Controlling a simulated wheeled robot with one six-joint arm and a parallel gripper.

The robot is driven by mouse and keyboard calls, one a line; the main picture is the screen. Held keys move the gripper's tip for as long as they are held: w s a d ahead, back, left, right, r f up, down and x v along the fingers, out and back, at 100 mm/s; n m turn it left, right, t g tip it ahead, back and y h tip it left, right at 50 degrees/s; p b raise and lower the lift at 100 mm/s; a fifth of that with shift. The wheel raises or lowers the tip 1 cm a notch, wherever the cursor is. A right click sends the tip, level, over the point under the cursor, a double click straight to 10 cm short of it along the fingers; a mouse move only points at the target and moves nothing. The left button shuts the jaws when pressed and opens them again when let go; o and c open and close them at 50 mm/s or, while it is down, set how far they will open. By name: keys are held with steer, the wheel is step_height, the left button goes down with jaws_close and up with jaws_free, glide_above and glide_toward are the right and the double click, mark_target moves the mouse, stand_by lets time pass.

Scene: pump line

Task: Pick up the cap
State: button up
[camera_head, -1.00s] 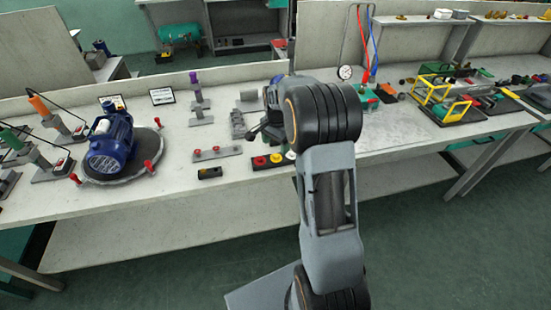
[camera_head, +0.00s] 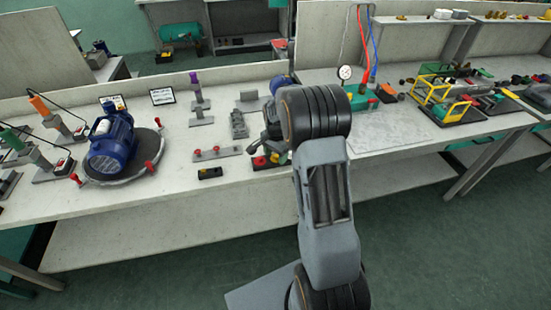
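Small coloured caps sit in a dark holder (camera_head: 262,167) near the front edge of the bench. A red cap (camera_head: 258,161) shows at its left, and a yellow one (camera_head: 274,158) shows beside it, partly covered. I cannot tell which one the task means. My gripper (camera_head: 263,148) is just over the holder, pointing down, close to the caps. My own arm hides much of it and the right part of the holder. I cannot see whether its fingers are open, or whether they touch a cap.
Left of the holder are a small black block (camera_head: 210,173) and a grey bar with red knobs (camera_head: 217,153). A blue pump motor (camera_head: 112,146) stands on a round plate at the left.

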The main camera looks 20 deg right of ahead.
jaws_close()
stand_by(0.3)
